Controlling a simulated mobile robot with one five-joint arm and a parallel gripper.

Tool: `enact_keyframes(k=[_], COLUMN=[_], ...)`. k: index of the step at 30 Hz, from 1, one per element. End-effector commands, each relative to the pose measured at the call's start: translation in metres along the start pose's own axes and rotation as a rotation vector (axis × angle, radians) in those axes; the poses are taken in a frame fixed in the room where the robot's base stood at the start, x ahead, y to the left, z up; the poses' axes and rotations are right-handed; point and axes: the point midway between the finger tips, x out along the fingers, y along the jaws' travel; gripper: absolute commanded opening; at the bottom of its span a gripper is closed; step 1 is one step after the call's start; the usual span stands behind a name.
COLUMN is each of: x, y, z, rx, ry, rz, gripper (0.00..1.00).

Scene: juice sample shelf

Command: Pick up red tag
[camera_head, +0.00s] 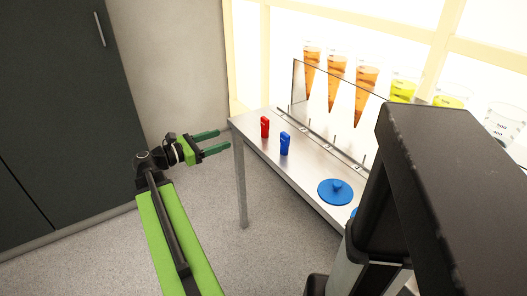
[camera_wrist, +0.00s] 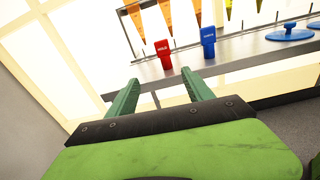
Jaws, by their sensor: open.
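The red tag (camera_head: 265,127) stands upright on the metal table near its left end. In the wrist view the red tag (camera_wrist: 163,54) stands beyond my fingers, roughly between their directions. My gripper (camera_head: 217,141) is open and empty, to the left of the red tag and off the table's left end. Its two green fingers also show in the wrist view (camera_wrist: 162,92), spread apart and touching nothing.
A blue tag (camera_head: 285,143) stands just right of the red one. A blue round lid (camera_head: 336,191) lies further along the metal table (camera_head: 300,172). A clear panel and several cone-shaped juice containers (camera_head: 336,75) line the back. Grey floor lies open in front.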

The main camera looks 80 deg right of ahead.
Motion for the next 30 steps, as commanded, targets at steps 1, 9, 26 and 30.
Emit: enact_keyframes(k=[1, 9, 26, 30], x=[0.009, 0.022, 0.134, 0.137], y=[-0.004, -0.007, -0.009, -0.009], z=[-0.009, 0.001, 0.006, 0.006], rx=[-0.023, -0.057, -0.054, -0.054], ry=[-0.024, -0.055, -0.052, -0.052], rz=[-0.012, -0.026, -0.024, -0.023], gripper=[0.6, 0.6, 0.6, 0.6])
